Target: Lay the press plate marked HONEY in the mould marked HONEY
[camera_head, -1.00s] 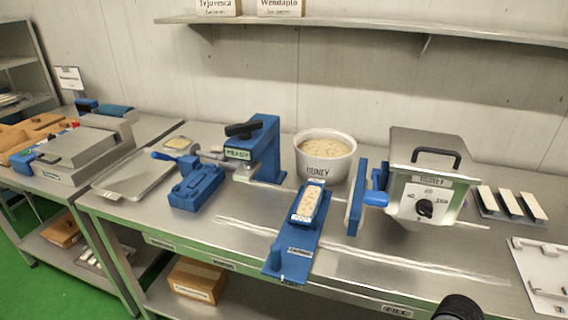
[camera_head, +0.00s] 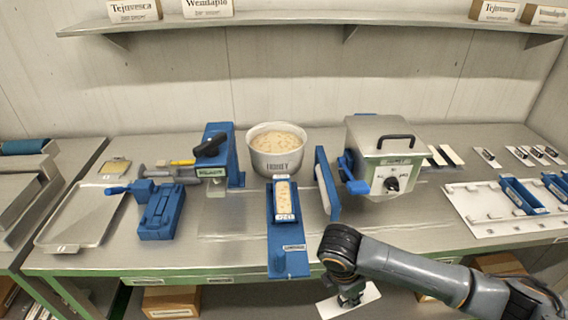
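Several pale plates with dark handles, such as this one (camera_head: 487,158), lie at the back right of the table. Blue trough-like moulds, one here (camera_head: 520,196) and another at the right edge (camera_head: 555,187), stand on a white board. Their labels are too small to read, so I cannot tell which plate or mould is marked HONEY. My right gripper (camera_head: 350,298) points down beyond the table's front edge, in front of a white flat piece (camera_head: 345,304). I cannot tell whether it holds that piece. My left gripper is not in view.
A kettle of pale mass (camera_head: 275,165) stands at the middle back. A blue stand (camera_head: 288,258) holding a pale bar (camera_head: 286,203) is in front of it. A steel box machine (camera_head: 378,150) and a blue press (camera_head: 218,150) flank it. The white board's (camera_head: 475,212) left part has free room.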

